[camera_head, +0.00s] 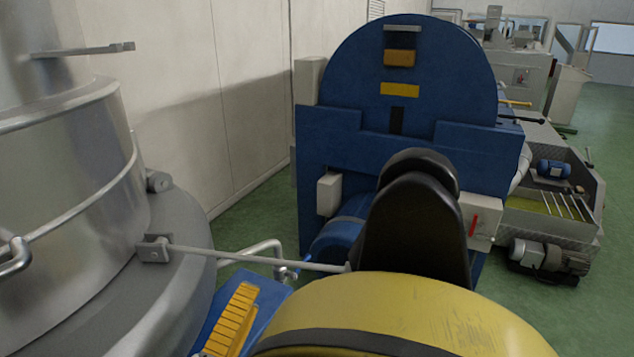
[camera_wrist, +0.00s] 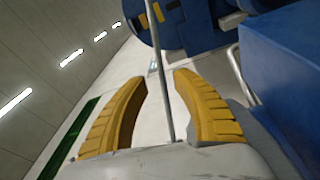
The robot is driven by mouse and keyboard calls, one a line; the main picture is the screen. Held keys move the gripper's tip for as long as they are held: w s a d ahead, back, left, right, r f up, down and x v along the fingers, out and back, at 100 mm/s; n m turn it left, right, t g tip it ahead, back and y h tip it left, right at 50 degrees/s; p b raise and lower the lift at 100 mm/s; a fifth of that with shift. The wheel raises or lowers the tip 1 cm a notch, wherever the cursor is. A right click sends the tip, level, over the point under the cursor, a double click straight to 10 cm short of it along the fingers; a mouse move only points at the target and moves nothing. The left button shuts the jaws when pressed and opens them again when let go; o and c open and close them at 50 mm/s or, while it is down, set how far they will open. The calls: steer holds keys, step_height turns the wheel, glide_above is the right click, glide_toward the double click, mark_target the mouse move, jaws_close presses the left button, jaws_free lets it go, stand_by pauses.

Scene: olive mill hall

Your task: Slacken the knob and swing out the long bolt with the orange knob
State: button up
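The long bolt (camera_head: 250,257) is a thin grey rod in the head view. It runs from a bracket (camera_head: 153,250) on the steel vessel at left to behind my black arm part. The orange knob is not visible; the bolt's right end is hidden. My gripper (camera_wrist: 160,76) has two ribbed yellow fingers, spread apart. In the wrist view a grey rod (camera_wrist: 160,60) passes through the gap between them with clear space on both sides; I cannot tell its depth. One finger shows in the head view (camera_head: 232,318), below the bolt.
The steel vessel (camera_head: 60,170) fills the left side. A big blue machine (camera_head: 440,100) stands ahead, with a grey machine and motor (camera_head: 550,257) at right. A blue block (camera_wrist: 280,70) lies close at right in the wrist view. Green floor (camera_head: 250,215) shows between vessel and wall.

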mark_target(268, 263)
steer(key=b+x, duration=0.1)
steer(key=x, duration=0.8)
steer(key=shift+w+d, duration=0.1)
steer(key=shift+r, duration=0.1)
jaws_close()
